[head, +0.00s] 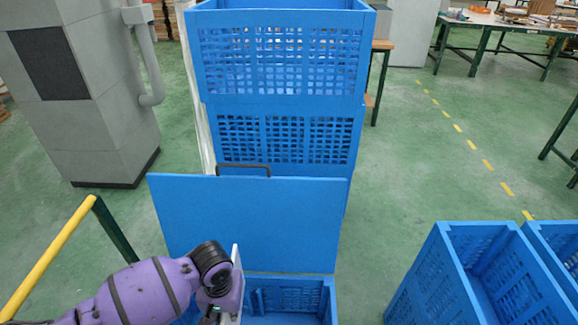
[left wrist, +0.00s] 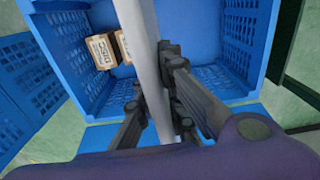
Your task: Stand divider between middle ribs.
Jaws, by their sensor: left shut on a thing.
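A thin pale divider (head: 236,258) is upright in my left gripper (head: 214,314) at the near blue crate (head: 331,292). In the left wrist view the divider (left wrist: 143,45) shows edge-on between the dark fingers (left wrist: 158,103), which are shut on it. It extends over the crate's (left wrist: 232,42) inside; I cannot tell whether its lower edge touches the floor. The crate's ribs are not clear, and the divider and my arm hide part of the inside. My right gripper is not in view.
Two brown cartons (left wrist: 102,50) lie in the crate, left of the divider in the wrist view. A blue panel (head: 250,220) with a black handle stands behind the crate. Stacked blue crates (head: 285,60) rise beyond; more crates (head: 440,275) stand at right.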

